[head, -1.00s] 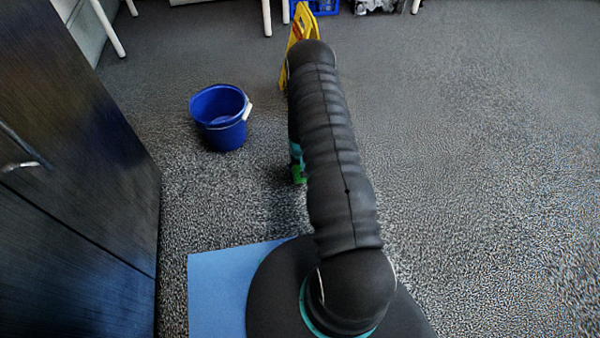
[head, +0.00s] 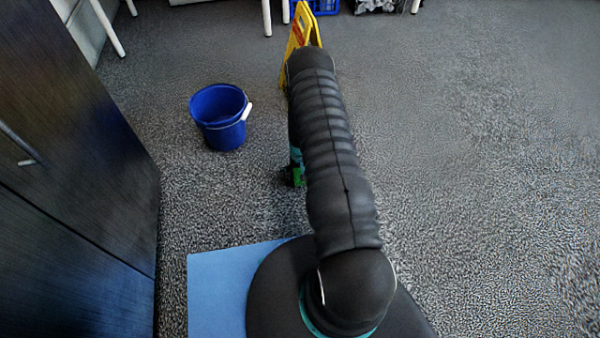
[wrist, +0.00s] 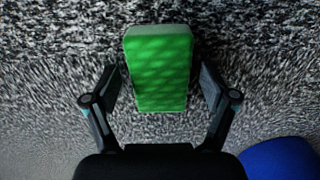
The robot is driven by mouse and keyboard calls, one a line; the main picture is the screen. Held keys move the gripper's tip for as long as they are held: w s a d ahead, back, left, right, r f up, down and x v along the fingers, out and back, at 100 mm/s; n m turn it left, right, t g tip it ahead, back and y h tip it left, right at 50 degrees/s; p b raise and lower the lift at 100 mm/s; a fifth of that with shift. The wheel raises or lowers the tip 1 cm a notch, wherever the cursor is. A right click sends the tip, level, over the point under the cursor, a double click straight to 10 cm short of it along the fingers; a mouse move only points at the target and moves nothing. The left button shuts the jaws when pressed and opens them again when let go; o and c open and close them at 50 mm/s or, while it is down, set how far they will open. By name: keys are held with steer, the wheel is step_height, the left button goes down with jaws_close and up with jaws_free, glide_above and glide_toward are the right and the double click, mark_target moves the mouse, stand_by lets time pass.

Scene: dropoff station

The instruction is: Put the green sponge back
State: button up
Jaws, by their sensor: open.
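A green sponge (wrist: 158,70) lies between the two open fingers of my gripper (wrist: 156,85) in the wrist view, with a small gap visible on each side. Carpet shows behind it. In the head view only a small green piece of the sponge (head: 298,177) shows; my arm hides the rest of it and most of my gripper. The blue bucket (head: 220,118) stands upright on the carpet to the left of my arm. Its edge also shows at the lower right of the wrist view (wrist: 282,160).
A yellow warning sign (head: 299,38) stands behind my arm. A blue crate (head: 325,6) and white legs of furniture are at the back. A dark cabinet (head: 75,150) fills the left side. The carpet to the right is clear.

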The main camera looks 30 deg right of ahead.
steer(key=w+a+r+t+p, duration=0.1)
steer(key=a+r, duration=0.1)
steer(key=r, duration=1.3)
steer(key=w+a+r, duration=0.1)
steer(key=r, duration=1.4)
steer(key=s+a+r+n+t, duration=0.1)
steer(key=s+a+r, duration=0.2)
steer(key=r, duration=0.5)
steer(key=s+a+r+t, duration=0.1)
steer(key=s+a+r, duration=0.1)
steer(key=r, duration=0.6)
steer(key=s+a+r+n+t, duration=0.1)
steer(key=s+a+r, duration=0.2)
steer(key=s+r, duration=0.3)
steer(key=s+a+r, duration=0.3)
steer(key=s+r, duration=0.3)
steer(key=r, duration=0.1)
steer(key=s+a+r, duration=0.1)
steer(key=s, duration=0.5)
steer(key=s+a+r+n+t, duration=0.1)
steer(key=s+r, duration=0.1)
steer(key=s, duration=0.4)
steer(key=shift+s+a+r+t, duration=0.25)
steer(key=shift+s+t, duration=0.05)
steer(key=shift+s, duration=0.1)
